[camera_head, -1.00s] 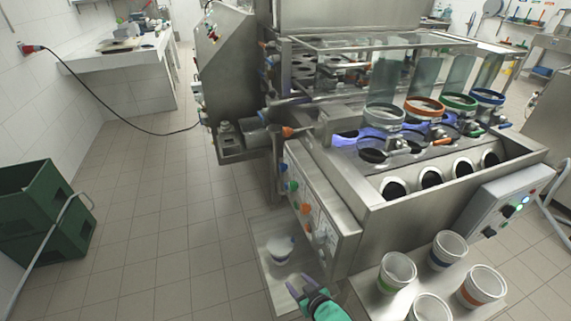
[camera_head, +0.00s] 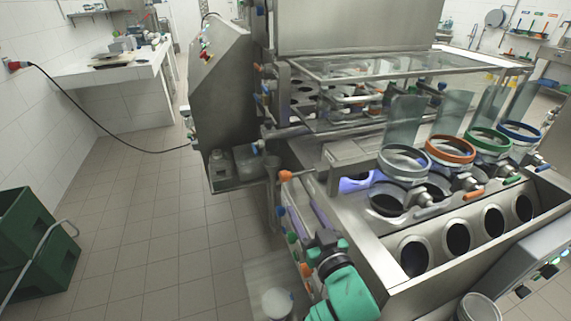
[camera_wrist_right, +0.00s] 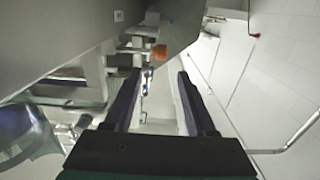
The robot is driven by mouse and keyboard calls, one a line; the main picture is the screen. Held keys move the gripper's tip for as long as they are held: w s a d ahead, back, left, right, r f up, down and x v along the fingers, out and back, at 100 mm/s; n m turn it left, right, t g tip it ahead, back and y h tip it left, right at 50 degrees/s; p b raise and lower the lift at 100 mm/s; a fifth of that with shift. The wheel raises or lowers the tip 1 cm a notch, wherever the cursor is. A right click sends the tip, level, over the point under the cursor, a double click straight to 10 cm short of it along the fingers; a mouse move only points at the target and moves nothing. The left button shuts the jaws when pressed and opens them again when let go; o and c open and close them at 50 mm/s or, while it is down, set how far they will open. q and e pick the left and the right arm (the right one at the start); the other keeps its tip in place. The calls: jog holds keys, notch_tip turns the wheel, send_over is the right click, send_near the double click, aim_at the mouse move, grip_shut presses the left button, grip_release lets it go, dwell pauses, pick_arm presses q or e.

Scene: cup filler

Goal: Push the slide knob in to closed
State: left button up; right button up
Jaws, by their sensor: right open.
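The slide knob is most likely the orange knob (camera_head: 286,176) on the end of a short rod that sticks out from the left side of the filling machine. It also shows in the right wrist view (camera_wrist_right: 160,53), a little beyond the fingertips and roughly between them. My right gripper (camera_head: 312,215) is in front of the machine's left side, below the knob in the head view. In the right wrist view its two dark fingers (camera_wrist_right: 157,76) are apart with nothing between them. The gripper appears clear of the knob. My left gripper is out of view.
The steel filling machine (camera_head: 375,262) has coloured ring cups, tubes and round openings on its right. Coloured buttons line its side panel beside my right arm. A white container (camera_head: 277,303) stands low near the arm. Tiled floor (camera_head: 150,240) at left is free; green crates (camera_head: 30,250) stand there.

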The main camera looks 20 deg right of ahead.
jog(key=p, duration=0.1)
send_near(286, 180)
jog(key=w, duration=1.1)
jog(key=shift+w+a+p, duration=0.3)
jog(key=shift+a+p, duration=0.1)
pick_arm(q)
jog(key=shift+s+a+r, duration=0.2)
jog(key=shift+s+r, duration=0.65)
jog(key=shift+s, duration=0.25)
pick_arm(e)
grip_shut()
